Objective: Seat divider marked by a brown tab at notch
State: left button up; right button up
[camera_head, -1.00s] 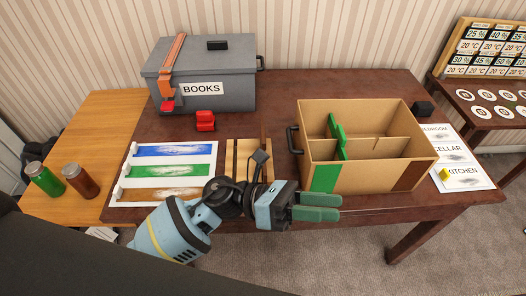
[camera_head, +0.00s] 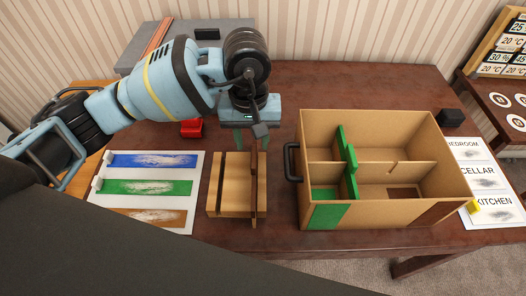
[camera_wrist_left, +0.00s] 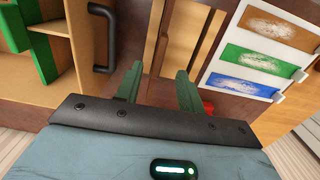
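The brown divider (camera_head: 254,185) stands upright in the right side of a light wooden rack (camera_head: 232,199). My left gripper (camera_head: 248,139) is over the rack's far end, pointing down. In the left wrist view its two green fingers (camera_wrist_left: 159,86) are apart, with the brown divider (camera_wrist_left: 160,40) lined up between them; contact cannot be told. The cardboard box (camera_head: 375,207) stands to the right. A green divider (camera_head: 346,160) sits across its left part. A notch (camera_head: 393,167) shows in its lengthwise wall, near a brown floor patch (camera_head: 404,192). My right gripper is out of view.
The box's dark handle (camera_head: 291,161) faces the rack. A card with blue, green and brown bands (camera_head: 150,187) lies left of the rack. Room-name labels (camera_head: 480,171) lie right of the box.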

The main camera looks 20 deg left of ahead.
aim_at(254, 156)
pick_arm(q)
jog(key=shift+a+r, duration=0.15)
jog(key=shift+r, duration=0.1)
jog(key=shift+s, duration=0.25)
jog(key=shift+f, duration=1.55)
jog(key=f, duration=0.3)
jog(key=shift+w+d+f+p, duration=0.2)
jog(key=shift+w+d+p, duration=0.05)
jog(key=shift+w+p, duration=0.1)
jog(key=shift+f, duration=0.55)
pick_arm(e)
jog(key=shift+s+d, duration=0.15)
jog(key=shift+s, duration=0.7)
pick_arm(q)
jog(key=shift+c, duration=0.5)
